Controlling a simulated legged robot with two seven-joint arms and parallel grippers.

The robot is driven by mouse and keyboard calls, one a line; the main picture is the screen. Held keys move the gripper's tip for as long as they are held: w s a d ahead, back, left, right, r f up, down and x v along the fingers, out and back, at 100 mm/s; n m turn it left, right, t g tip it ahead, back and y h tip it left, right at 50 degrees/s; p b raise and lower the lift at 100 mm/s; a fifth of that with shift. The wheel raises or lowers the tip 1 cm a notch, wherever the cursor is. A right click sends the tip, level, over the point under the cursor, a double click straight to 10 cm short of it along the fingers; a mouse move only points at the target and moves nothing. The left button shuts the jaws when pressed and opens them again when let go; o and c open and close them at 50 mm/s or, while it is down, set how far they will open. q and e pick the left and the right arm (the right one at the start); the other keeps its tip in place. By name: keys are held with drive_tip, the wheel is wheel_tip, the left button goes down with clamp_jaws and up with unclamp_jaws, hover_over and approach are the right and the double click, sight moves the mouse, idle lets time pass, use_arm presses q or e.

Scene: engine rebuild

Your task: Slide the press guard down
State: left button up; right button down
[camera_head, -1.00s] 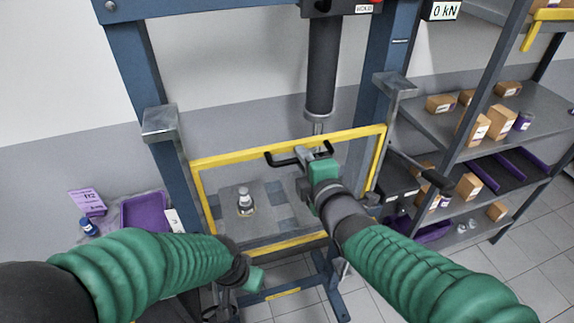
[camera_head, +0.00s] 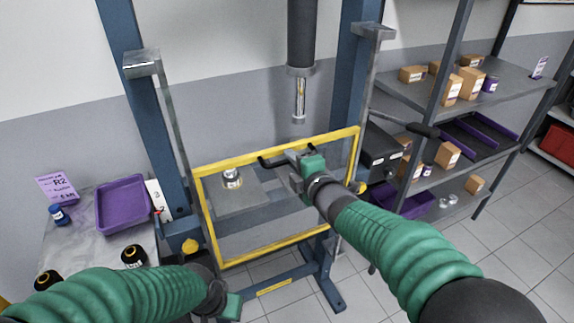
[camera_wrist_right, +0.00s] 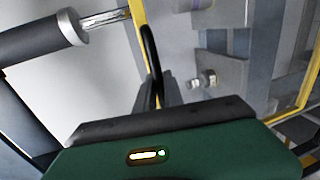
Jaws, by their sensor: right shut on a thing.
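The press guard (camera_head: 278,149) is a clear panel in a yellow frame, hanging between the blue press posts. A black handle (camera_head: 268,163) is on its top bar; it also shows in the right wrist view (camera_wrist_right: 149,45). My right gripper (camera_head: 296,160) is shut on the handle. The press ram (camera_head: 299,95) hangs above the guard. A small metal part (camera_head: 232,178) on the press bed shows behind the clear panel. My left gripper (camera_head: 222,303) is low at the left, away from the guard; its fingers are too unclear to judge.
A side table at left holds a purple tray (camera_head: 122,204), a blue bottle (camera_head: 60,215) and black knobbed items (camera_head: 134,256). A shelf (camera_head: 520,98) with boxes stands at right. A lever (camera_head: 422,130) sticks out from the right post.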

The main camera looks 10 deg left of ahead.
drive_tip(key=b, duration=1.9)
approach(285, 208)
drive_tip(key=x, duration=0.5)
drive_tip(key=c, duration=1.8)
unclamp_jaws()
drive_tip(key=shift+w, duration=0.1)
drive_tip(key=o, duration=0.3)
drive_tip(key=shift+w+f, duration=0.1)
drive_tip(key=shift+o, duration=0.2)
drive_tip(key=shift+a, duration=0.1)
drive_tip(key=p+v, duration=0.1)
drive_tip(key=v, duration=1.6)
drive_tip(key=shift+f+p, duration=0.15)
drive_tip(key=shift+p, duration=0.25)
drive_tip(key=shift+w, duration=0.1)
